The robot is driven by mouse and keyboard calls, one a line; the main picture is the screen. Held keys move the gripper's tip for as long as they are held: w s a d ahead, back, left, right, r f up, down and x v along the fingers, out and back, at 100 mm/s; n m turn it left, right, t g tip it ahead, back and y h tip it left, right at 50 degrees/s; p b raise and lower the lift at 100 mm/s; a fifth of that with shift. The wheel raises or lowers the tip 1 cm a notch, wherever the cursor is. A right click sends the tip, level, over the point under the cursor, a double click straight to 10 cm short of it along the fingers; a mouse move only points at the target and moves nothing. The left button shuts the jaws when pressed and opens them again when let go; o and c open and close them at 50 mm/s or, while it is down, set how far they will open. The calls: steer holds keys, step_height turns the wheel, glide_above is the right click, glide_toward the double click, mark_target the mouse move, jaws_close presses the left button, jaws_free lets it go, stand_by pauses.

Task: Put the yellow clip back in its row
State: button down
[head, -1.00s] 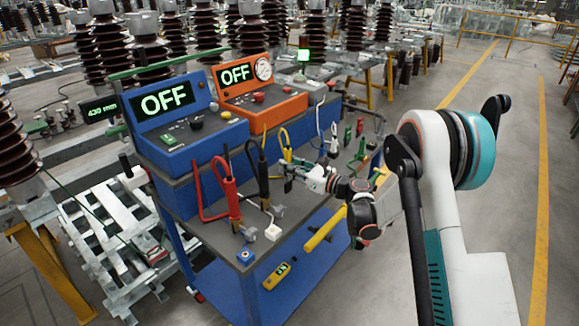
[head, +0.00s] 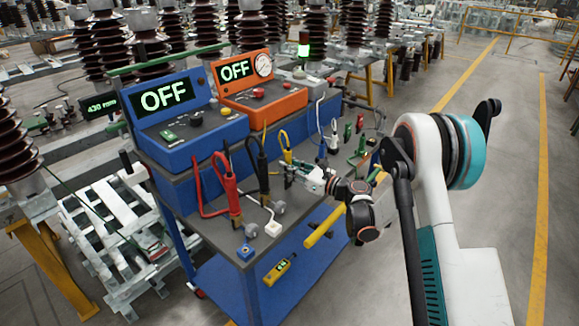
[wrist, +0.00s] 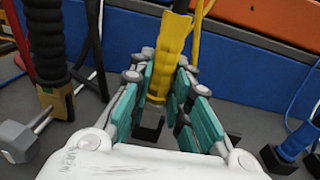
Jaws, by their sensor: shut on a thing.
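The yellow clip (head: 287,154) is upright over the top of the blue cart (head: 225,236), with a yellow lead at its upper end. My gripper (head: 291,173) is at its lower part. In the wrist view the clip (wrist: 173,55) stands between the teal fingers of my gripper (wrist: 165,98), which are shut on it. The clip's lower end is partly hidden by the fingers, so I cannot tell whether it touches the cart top. In the row, a black clip (head: 262,172) and a red clip (head: 232,191) stand to its left, and a green clip (head: 347,132) to its right.
A blue box (head: 190,125) and an orange box (head: 262,100), both reading OFF, stand behind the row. A yellow-handled tool (head: 324,228) sticks out at the cart's front edge. A blue clip (wrist: 298,140) stands close right of my gripper. Open floor lies right of the cart.

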steer(key=shift+f, duration=0.6)
steer(key=c, duration=1.4)
jaws_free()
steer(key=v, duration=1.2)
steer(key=shift+f, duration=0.1)
